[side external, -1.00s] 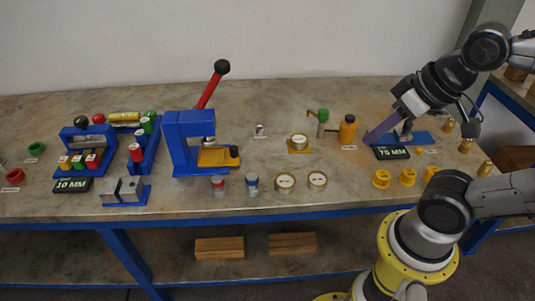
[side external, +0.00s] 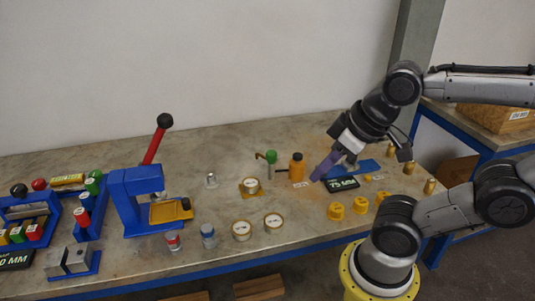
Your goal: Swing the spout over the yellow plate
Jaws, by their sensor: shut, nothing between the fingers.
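A small tap-like stand with a green knob (side external: 271,156) is behind the middle of the bench. Its short brown spout (side external: 259,155) points left in the picture. The yellow plate (side external: 243,193) lies to the front left of the stand, with a round pale-topped tin (side external: 251,185) on it. I cannot tell whether the spout's end is above the plate. My gripper (side external: 316,177) has purple fingers and is shut and empty. It is low over the bench, right of the stand, apart from it.
An orange bottle (side external: 296,168) stands between my gripper and the stand. A black 75 MM sign (side external: 343,184) and a blue base (side external: 368,168) are close by on the right. Two tins (side external: 242,230) and yellow pieces (side external: 336,211) stand in front. A blue press (side external: 130,198) is left.

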